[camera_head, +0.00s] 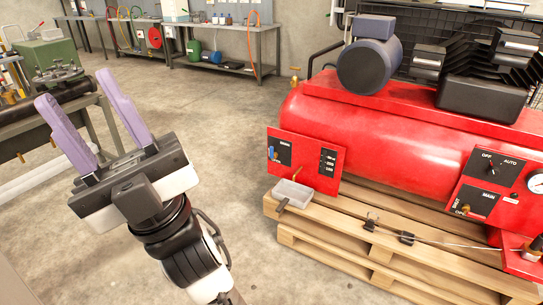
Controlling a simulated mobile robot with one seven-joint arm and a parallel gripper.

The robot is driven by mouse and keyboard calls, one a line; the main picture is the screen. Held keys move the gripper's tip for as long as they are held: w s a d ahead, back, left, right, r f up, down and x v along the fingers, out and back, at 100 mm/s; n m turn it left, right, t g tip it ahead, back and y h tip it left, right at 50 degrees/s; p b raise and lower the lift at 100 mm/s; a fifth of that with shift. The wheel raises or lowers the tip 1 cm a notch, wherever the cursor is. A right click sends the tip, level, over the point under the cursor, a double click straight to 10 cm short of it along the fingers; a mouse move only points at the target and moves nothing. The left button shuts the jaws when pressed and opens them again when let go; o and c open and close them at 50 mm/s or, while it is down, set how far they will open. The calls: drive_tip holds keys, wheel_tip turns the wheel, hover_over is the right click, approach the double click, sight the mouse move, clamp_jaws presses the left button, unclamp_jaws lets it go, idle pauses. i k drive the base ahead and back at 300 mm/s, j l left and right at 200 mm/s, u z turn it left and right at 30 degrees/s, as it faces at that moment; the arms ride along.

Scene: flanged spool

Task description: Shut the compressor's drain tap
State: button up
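The compressor (380,135) is a red horizontal tank with a dark motor, standing on a wooden pallet on the right. A red panel (306,164) at its left end carries a blue-handled lever (272,154), a small brass part and black labels. The labels are too small to read surely, so I cannot tell for certain which fitting is the drain tap or how it is set. A pale open tray (293,194) sits on the pallet below this panel. My gripper (73,86), with two lavender fingers, is open and empty in the air, left of the compressor and apart from it.
A second panel (486,190) on the right has an OFF/AUTO knob, a brass lever and a gauge. A thin rod (440,242) lies along the pallet (345,245). A workbench with a green machine (47,58) stands left. Concrete floor (235,130) is clear between.

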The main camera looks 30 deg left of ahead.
sight(273, 155)
drive_tip(key=i+j+u, duration=0.2)
drive_tip(key=i+j, duration=0.4)
drive_tip(key=i+j+u, duration=0.2)
drive_tip(key=i+j, duration=0.4)
drive_tip(key=i+j+u, duration=0.2)
drive_tip(key=i+j, duration=0.3)
drive_tip(key=i, duration=0.2)
